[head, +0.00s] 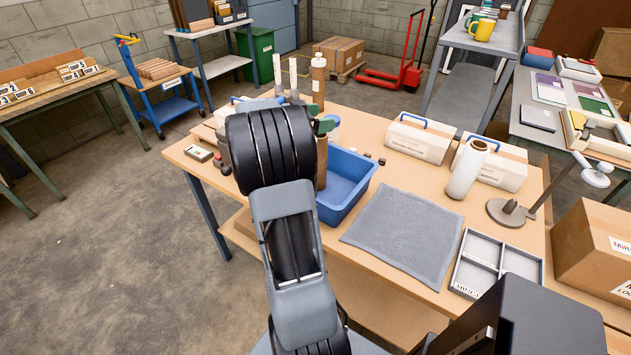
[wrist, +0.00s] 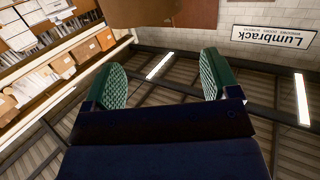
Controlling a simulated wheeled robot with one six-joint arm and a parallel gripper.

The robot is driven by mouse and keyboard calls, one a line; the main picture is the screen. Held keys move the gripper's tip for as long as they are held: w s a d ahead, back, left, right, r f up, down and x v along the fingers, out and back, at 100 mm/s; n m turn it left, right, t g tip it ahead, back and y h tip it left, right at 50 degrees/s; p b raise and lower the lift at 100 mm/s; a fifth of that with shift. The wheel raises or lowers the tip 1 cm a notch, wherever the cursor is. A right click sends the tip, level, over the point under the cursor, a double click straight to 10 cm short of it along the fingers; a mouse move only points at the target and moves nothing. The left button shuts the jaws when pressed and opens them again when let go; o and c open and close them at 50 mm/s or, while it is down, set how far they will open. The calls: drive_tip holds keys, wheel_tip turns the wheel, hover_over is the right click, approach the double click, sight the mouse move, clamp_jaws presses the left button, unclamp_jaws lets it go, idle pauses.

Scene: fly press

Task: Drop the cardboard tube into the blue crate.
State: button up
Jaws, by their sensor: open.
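A brown cardboard tube (head: 322,162) stands upright at the left end of the blue crate (head: 352,172) in the head view. My arm hides part of it, and I cannot tell whether it is inside or just beside the crate. My gripper (head: 325,126) shows only as green finger pads past my black arm link, near the tube's top. In the wrist view my gripper (wrist: 162,75) is open, with nothing between its two green pads. A brown surface at the top edge there is cut off and I cannot tell what it is. The crate's visible floor is bare.
A brown cylinder (head: 318,82) and two pale upright items stand behind my arm. White boxes (head: 420,138) line the back.

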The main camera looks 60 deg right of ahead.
drive_tip(key=shift+a, duration=0.1)
drive_tip(key=b+v, duration=0.1)
drive_tip(key=v, duration=1.2)
drive_tip(key=shift+w+a, duration=0.15)
drive_tip(key=shift+a, duration=0.15)
